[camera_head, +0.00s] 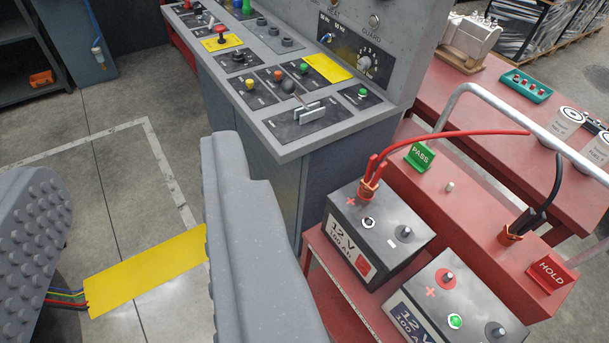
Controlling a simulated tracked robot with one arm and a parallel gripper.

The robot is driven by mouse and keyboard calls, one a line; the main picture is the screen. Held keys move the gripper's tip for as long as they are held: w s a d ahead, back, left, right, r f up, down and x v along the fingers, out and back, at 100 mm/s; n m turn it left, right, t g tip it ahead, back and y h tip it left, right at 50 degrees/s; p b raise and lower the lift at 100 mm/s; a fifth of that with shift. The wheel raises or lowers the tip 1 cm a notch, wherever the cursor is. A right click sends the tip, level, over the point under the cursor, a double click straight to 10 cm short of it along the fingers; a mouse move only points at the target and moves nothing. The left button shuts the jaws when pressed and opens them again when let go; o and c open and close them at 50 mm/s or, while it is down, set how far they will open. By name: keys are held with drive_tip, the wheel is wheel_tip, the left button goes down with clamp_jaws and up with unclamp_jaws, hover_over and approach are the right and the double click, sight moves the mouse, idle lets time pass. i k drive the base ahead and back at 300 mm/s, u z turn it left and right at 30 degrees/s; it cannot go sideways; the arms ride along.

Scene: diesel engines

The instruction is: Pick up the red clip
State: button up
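The red clip (370,188) has red handles and copper-coloured jaws. It stands upright at the plus-marked corner of the rear black 12 V battery (385,238), seemingly on its post; the exact contact is hidden. A red cable (450,134) runs from it to the right. My gripper (130,170) is open, its two grey fingers wide apart at the left and bottom of the picture. The clip is outside the fingers, to the right of the right finger and apart from it. Nothing is held between the fingers.
A second battery (440,300) stands in front. A black clip (515,232) is on the red bench beside a HOLD sign (551,273); a green PASS sign (420,157) stands behind the red clip. A grey control console (290,135) is behind. A yellow strip (145,272) shows between my fingers.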

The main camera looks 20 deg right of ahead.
sight(371, 185)
drive_tip(key=u, duration=2.35)
drive_tip(key=k, duration=2.4)
drive_tip(key=z, duration=1.8)
drive_tip(key=i, duration=1)
drive_tip(key=z, duration=0.05)
